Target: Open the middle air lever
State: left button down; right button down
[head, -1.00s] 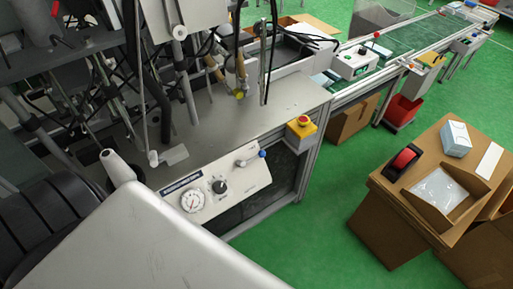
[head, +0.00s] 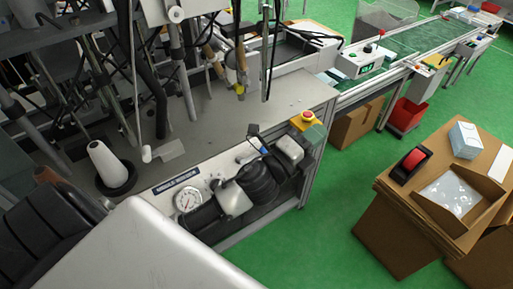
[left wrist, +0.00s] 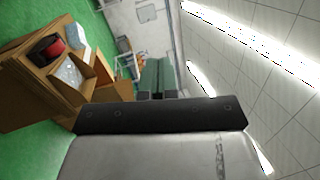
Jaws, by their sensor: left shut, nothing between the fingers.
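The air panel (head: 163,201) is on the front of the machine bench. It carries a round gauge (head: 187,200) and a silver lever (head: 246,154) with a blue tip (head: 264,149). My left arm crosses in front of the panel and hides the black knob and part of the lever area. My left gripper (head: 253,131) is shut and empty, its black tip just above the lever; contact cannot be told. In the left wrist view the gripper fingertips (left wrist: 156,95) are close together, with no lever in sight. My right gripper is not in view.
A yellow emergency-stop box (head: 307,120) is at the bench corner, close to my left wrist. A white cone (head: 106,162) is on the bench at left. Cardboard boxes (head: 400,235) stand at right, with green floor between. A conveyor (head: 420,45) runs back right.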

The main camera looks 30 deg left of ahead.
pick_arm(q)
jog(key=d+r+m+g+h, duration=0.1)
jog(key=d+m+g+h, duration=0.4)
jog(key=m, duration=0.7)
jog(key=d+r+m+g+h, duration=0.1)
jog(key=d+m+g+h, duration=0.2)
jog(key=m+g+h, duration=0.7)
jog(key=w+a+f+m+g+y, duration=0.25)
jog(key=a+f+m+y, duration=0.5)
jog(key=m+y, duration=0.45)
jog(key=w+a+r+m+g+y, duration=0.1)
jog(key=a+r+g+y, duration=0.1)
jog(key=a+y, duration=0.9)
jog(key=a, duration=0.8)
jog(key=shift+r, duration=0.25)
jog(key=shift+f, duration=0.1)
